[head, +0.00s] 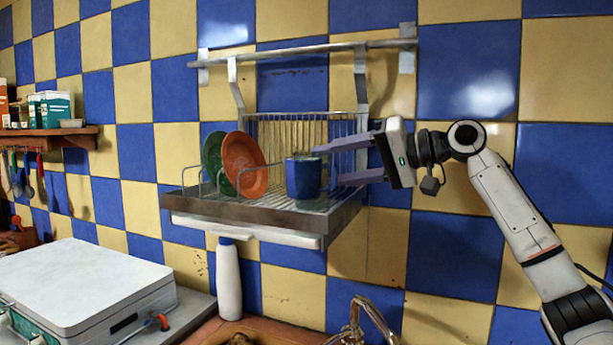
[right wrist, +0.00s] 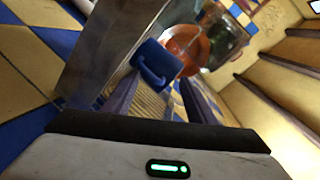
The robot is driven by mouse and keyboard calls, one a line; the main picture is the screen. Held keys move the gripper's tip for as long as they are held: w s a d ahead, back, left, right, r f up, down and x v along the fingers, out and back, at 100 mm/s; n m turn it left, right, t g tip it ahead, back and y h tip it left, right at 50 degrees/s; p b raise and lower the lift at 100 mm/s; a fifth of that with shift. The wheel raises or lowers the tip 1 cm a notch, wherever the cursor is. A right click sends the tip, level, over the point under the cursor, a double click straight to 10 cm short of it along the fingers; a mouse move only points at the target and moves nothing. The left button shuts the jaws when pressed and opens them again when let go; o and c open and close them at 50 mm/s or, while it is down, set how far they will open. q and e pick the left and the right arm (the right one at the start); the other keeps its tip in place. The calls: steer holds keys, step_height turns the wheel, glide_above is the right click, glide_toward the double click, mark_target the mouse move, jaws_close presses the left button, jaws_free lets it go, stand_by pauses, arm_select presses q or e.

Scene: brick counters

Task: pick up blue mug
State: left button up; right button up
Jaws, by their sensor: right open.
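The blue mug (head: 303,178) stands upright on the wall-mounted dish rack (head: 340,215), near its right end. My right gripper (head: 325,163) comes in from the right with its two purple fingers pointing at the mug. The fingers are open, one higher and one lower in the head view, with nothing seen between them. In the right wrist view, the mug (right wrist: 157,63) with its handle lies just beyond the fingertips of my right gripper (right wrist: 160,82). I cannot tell whether a fingertip touches it. My left gripper is not in view.
An orange plate (head: 245,165) and a green plate (head: 213,160) stand in the rack left of the mug. A rail (head: 300,52) runs above. A white bottle (head: 229,283), a faucet (head: 360,318) and a white-lidded case (head: 80,285) are below.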

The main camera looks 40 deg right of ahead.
jaws_close()
steer(key=shift+f, duration=0.1)
stand_by(0.4)
